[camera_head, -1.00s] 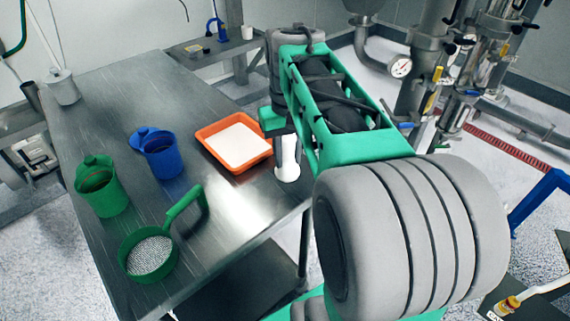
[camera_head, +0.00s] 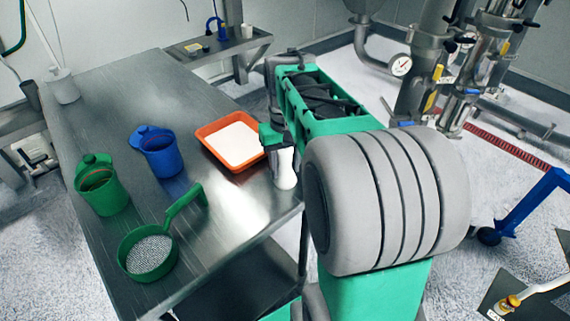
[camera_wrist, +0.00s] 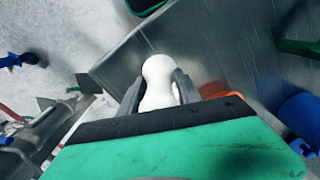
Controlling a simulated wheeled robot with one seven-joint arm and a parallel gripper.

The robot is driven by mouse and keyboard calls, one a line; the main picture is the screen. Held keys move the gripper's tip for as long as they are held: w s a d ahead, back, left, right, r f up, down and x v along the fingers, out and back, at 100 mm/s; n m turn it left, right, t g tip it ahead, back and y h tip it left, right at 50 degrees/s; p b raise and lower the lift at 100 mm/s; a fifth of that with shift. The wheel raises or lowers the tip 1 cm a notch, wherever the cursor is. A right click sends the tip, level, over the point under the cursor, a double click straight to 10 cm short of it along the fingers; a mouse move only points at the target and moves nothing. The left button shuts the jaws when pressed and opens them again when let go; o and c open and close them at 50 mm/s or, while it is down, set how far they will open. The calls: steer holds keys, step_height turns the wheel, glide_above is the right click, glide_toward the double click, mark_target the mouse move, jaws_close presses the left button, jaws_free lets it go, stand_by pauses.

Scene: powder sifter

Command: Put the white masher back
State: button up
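The white masher (camera_head: 285,171) is at the front right part of the steel table, just right of the orange tray. In the wrist view, the masher (camera_wrist: 158,74) stands between the two fingers of my gripper (camera_wrist: 158,92), which press close on both of its sides. In the head view, my gripper (camera_head: 281,148) is around the masher's upper part. The masher looks roughly upright. I cannot tell whether its lower end touches the table.
The orange tray (camera_head: 255,163) holds white powder. A blue cup (camera_head: 163,162), a green cup (camera_head: 103,196) and a green sifter (camera_head: 127,266) stand on the steel table (camera_head: 120,105). A white container (camera_head: 66,92) stands at the back left.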

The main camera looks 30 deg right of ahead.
steer(key=shift+o, duration=0.9)
step_height(320, 180, up, 12)
steer(key=shift+r+p, duration=0.2)
steer(key=shift+p, duration=0.25)
stand_by(0.9)
